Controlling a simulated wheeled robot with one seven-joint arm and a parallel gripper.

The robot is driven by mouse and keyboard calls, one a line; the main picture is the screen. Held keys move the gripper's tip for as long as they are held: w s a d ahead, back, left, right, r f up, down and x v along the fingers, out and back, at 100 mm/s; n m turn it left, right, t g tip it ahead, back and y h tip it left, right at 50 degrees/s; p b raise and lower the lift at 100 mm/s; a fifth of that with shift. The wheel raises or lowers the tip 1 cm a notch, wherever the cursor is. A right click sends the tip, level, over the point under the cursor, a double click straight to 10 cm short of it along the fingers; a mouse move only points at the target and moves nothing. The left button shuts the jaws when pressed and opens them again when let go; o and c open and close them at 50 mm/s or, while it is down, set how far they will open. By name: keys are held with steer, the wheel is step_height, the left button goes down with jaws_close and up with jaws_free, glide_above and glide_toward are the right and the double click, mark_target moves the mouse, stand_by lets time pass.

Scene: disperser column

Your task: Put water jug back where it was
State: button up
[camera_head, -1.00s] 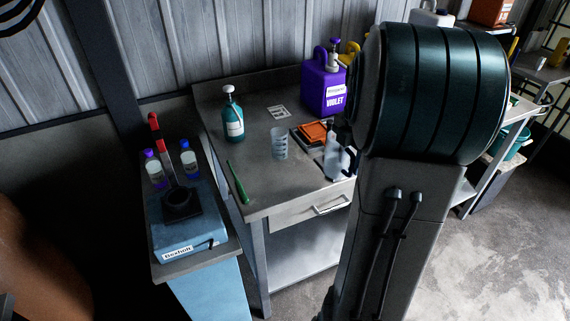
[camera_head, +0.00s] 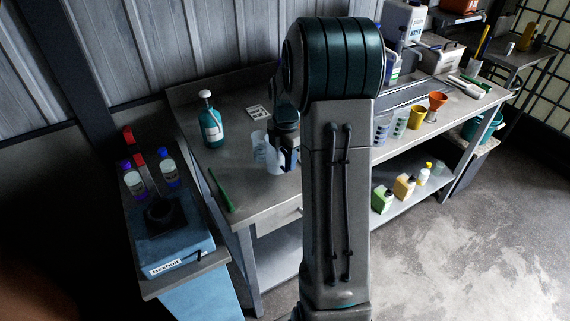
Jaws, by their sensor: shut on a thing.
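My gripper (camera_head: 286,158) is in the middle of the view, over the front part of the left workbench, shut on a pale, translucent jug (camera_head: 273,160). The jug looks upright. Part of it is hidden by my gripper, and I cannot tell whether it touches the bench. A clear beaker (camera_head: 258,142) stands just left of it. A large whitish container labelled WATER (camera_head: 403,20) stands at the back right.
A teal bottle (camera_head: 211,122) and a green tool (camera_head: 222,191) are on the left workbench (camera_head: 245,193). A blue Boxhult device (camera_head: 178,247) stands further left. Cups (camera_head: 416,117) and bottles line the right bench. My arm hides the middle.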

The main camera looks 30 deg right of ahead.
steer(key=shift+w+a+f+p, duration=0.1)
steer(key=shift+f+p, duration=0.45)
steer(key=shift+f, duration=1.5)
steer(key=shift+f, duration=0.15)
steer(key=o, duration=1.3)
